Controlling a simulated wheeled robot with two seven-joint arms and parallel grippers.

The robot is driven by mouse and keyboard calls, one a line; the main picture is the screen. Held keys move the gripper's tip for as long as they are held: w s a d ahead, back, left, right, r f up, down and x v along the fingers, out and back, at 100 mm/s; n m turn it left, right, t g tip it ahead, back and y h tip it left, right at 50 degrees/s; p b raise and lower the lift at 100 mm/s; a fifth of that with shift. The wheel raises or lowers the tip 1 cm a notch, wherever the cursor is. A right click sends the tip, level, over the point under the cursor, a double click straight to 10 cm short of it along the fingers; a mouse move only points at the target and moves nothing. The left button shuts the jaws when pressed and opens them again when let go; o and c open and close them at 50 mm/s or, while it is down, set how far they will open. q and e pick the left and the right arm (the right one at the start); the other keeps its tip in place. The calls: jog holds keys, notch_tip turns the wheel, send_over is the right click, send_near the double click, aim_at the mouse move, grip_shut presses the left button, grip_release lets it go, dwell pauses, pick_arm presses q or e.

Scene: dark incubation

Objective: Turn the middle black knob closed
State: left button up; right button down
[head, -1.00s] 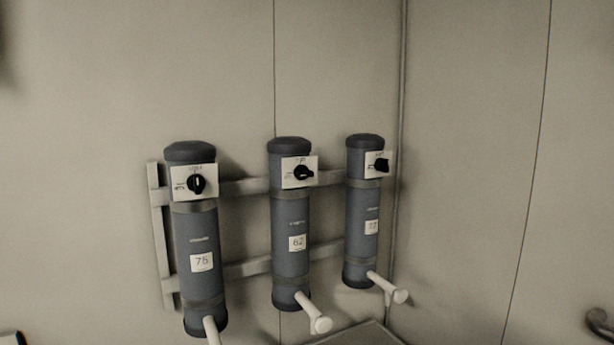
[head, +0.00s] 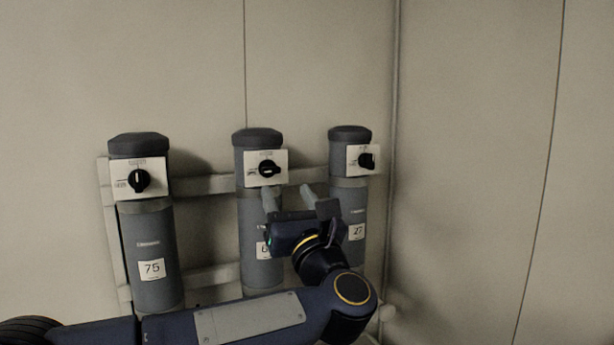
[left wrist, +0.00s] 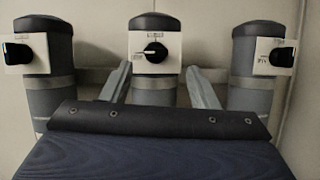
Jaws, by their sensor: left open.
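The middle black knob (head: 267,169) sits on a white plate (head: 250,158) at the top of the middle grey cylinder (head: 258,137). Its pointer mark lies about horizontal. In the left wrist view the middle knob (left wrist: 154,51) is straight ahead, above and between my two fingers. My left gripper (head: 288,194) is open and empty, just below and to the right of the knob in the head view, apart from it. Its fingers also show in the left wrist view (left wrist: 158,86). My left arm hides the lower middle cylinder. My right gripper is not in view.
The left cylinder, marked 75, has its own black knob (head: 139,180) with an upright mark. The right cylinder has another knob (head: 367,160). The cylinders hang on a pale wall rack (head: 203,185). A wall corner stands just right. The space above the cylinders is clear.

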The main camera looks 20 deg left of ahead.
aim_at(272, 173)
pick_arm(q)
jog(key=shift+n+g+y, duration=0.3)
jog(key=shift+n+g, duration=0.3)
jog(key=shift+n, duration=0.1)
jog(key=p+x, duration=0.3)
jog(key=x, duration=0.3)
jog(key=shift+w+a+r, duration=0.1)
jog(key=shift+w+a, duration=0.1)
jog(key=shift+a, duration=0.15)
jog(key=shift+w+a+r, duration=0.1)
jog(key=shift+w+a, duration=0.25)
jog(key=shift+a, duration=0.05)
jog(key=c, duration=1)
